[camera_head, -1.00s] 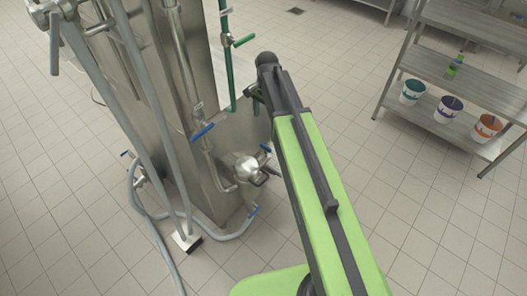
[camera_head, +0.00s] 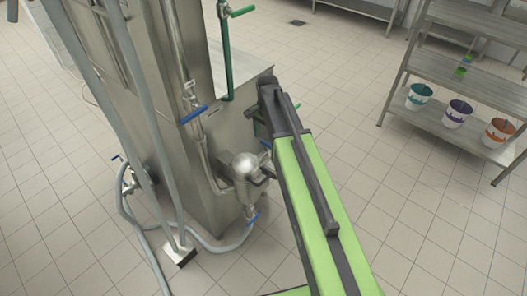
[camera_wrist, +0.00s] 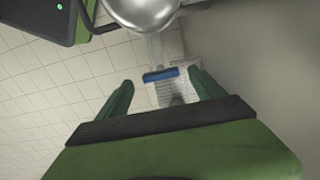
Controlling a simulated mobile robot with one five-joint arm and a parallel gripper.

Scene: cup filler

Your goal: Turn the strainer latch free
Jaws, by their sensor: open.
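The rounded steel strainer body (camera_head: 245,166) sits low on the side of the steel machine. A dark, bent bar (camera_head: 263,178) sticks out at its right, and I cannot tell if it is the latch. In the wrist view the shiny steel body (camera_wrist: 145,8) is at the top, cut by the frame edge, with a dark curved bar (camera_wrist: 97,22) at its left. My gripper (camera_wrist: 160,77) is open and empty, its two green fingers apart. A blue valve handle (camera_wrist: 161,74) shows between the fingertips, apparently beyond them. In the head view my arm mostly hides the gripper.
The steel machine (camera_head: 180,130) carries pipes and a blue lever (camera_head: 194,114). Grey hoses run down its left to the floor. A shelf rack (camera_head: 455,80) with several buckets stands at the right. The tiled floor between is clear.

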